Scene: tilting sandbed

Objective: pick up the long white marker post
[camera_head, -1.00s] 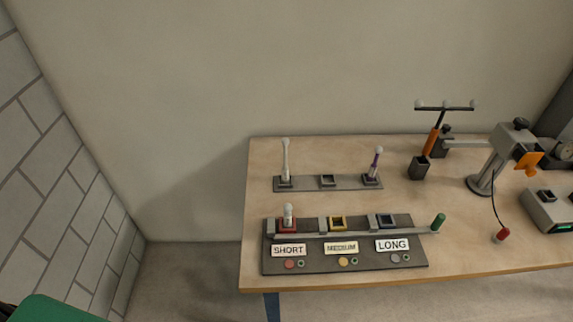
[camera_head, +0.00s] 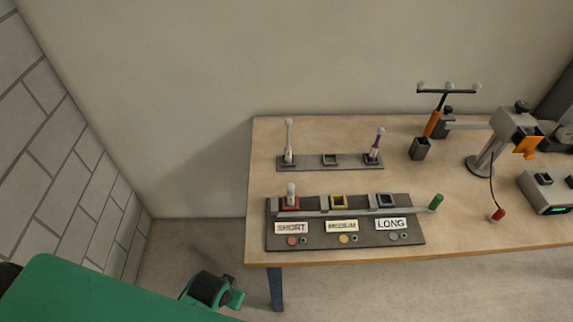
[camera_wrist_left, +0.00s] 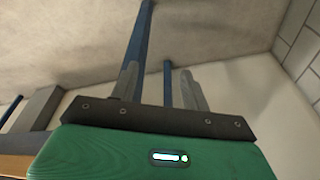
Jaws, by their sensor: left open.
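The long white marker post (camera_head: 289,136) stands upright in the left socket of the grey back rack (camera_head: 309,163) on the table. It has a pale rounded top. A purple post with a white top (camera_head: 378,146) leans slightly in the right socket of that rack. A short white post (camera_head: 291,191) stands in the red socket of the front panel. My left gripper (camera_wrist_left: 160,78) is open and empty in the left wrist view, with blue table legs beyond its fingers. Its fingers cannot be made out in the head view. My right gripper is not in view.
The dark front panel (camera_head: 360,236) has SHORT, MEDIUM and LONG labels, yellow and blue sockets, and a bar with a green handle (camera_head: 436,203). A lamp-like grey stand (camera_head: 490,151) and dark holder (camera_head: 420,149) are to the right. The table's left end is bare.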

